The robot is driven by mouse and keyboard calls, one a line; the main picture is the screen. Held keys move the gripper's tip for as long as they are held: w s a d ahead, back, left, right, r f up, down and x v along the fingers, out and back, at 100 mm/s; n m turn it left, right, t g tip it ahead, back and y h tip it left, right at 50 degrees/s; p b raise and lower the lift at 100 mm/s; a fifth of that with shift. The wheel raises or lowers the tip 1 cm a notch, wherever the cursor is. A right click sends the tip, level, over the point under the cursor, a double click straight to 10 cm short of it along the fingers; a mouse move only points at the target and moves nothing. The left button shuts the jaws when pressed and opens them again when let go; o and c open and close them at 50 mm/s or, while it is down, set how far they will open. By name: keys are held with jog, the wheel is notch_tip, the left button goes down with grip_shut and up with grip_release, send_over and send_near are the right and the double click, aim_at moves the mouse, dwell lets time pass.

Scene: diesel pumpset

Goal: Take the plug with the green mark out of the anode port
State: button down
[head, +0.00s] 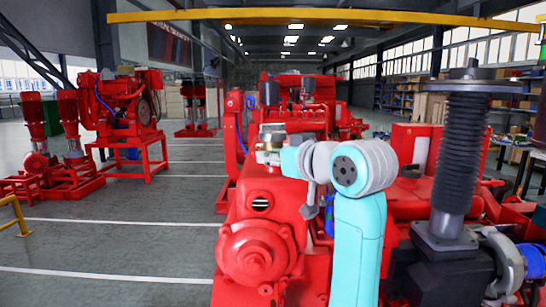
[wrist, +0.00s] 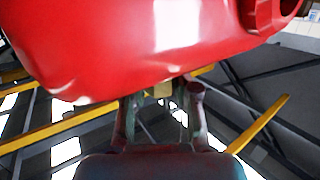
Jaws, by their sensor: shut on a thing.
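In the wrist view my gripper (wrist: 163,93) has its two fingers up against the edge of a red engine casing (wrist: 140,45). A small brass-coloured piece, which looks like the plug (wrist: 162,90), shows between the fingertips at that edge. The gripper is shut on it. The green mark and the port opening are not visible from here. In the head view my arm stands in front of the red pumpset (head: 257,245), and my gripper cannot be made out clearly there.
A black ribbed column (head: 460,150) stands close on the right of the head view. Red engine parts surround my arm. Another red pumpset (head: 125,105) stands at the far left. Open floor with white lines (head: 120,222) lies to the left.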

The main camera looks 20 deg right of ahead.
jog(key=shift+f, duration=0.1)
jog(key=shift+d+n+y, duration=0.2)
jog(key=shift+n+y, duration=0.3)
jog(key=shift+y, duration=0.2)
jog(key=shift+a+n+g+y, duration=0.2)
jog(key=shift+n+g+y, duration=2.15)
jog(key=shift+y, duration=0.55)
jog(key=c, duration=1)
grip_release()
jog(key=shift+t, duration=0.25)
